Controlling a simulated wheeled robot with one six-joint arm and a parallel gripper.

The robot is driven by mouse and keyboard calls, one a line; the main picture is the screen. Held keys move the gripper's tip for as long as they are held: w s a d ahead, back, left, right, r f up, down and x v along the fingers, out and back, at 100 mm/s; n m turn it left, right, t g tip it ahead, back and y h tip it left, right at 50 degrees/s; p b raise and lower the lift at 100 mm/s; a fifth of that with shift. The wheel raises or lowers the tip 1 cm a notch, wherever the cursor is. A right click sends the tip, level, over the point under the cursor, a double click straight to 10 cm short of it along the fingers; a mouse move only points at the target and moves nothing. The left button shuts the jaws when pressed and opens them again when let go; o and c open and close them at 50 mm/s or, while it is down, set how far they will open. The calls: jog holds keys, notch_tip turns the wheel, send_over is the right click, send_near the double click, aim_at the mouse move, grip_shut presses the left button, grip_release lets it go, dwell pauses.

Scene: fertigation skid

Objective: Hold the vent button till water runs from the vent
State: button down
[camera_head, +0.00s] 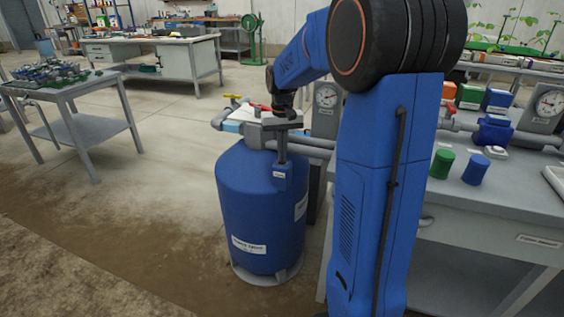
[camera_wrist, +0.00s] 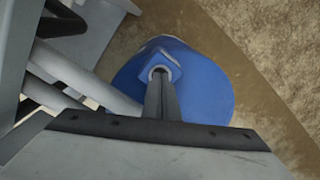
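The blue tank (camera_head: 258,215) stands on the floor left of my arm. A small blue box with a white label (camera_head: 281,175) is on its upper front; the label is too small to read. In the wrist view the box (camera_wrist: 163,62) has a grey ring on top, which I take to be around the vent button. My gripper (camera_head: 282,160) points straight down over the box, its fingers together and empty. In the wrist view the fingertips (camera_wrist: 160,78) are at the ring and hide its middle. I cannot tell whether they touch or press a button. No running water is visible.
Grey pipes (camera_head: 310,143) and a red-handled valve (camera_head: 260,107) are close behind the tank's top. A gauge (camera_head: 327,97) stands behind. A grey bench (camera_head: 490,215) with colored caps is at the right. The floor left of the tank is clear.

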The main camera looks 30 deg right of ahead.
jog(key=shift+r, duration=3.3)
jog(key=shift+s+a, duration=0.1)
jog(key=s+a+f+n+t, duration=0.1)
jog(key=s+a, duration=0.4)
jog(key=s, duration=0.5)
jog(key=s+a+f+n+t, duration=0.2)
jog(key=s+a, duration=0.3)
jog(key=s, duration=0.5)
jog(key=s+a+f+n+t, duration=0.1)
jog(key=s+a, duration=0.4)
jog(key=s, duration=0.5)
jog(key=shift+a+f+t, duration=0.3)
jog(key=shift+f+t, duration=0.1)
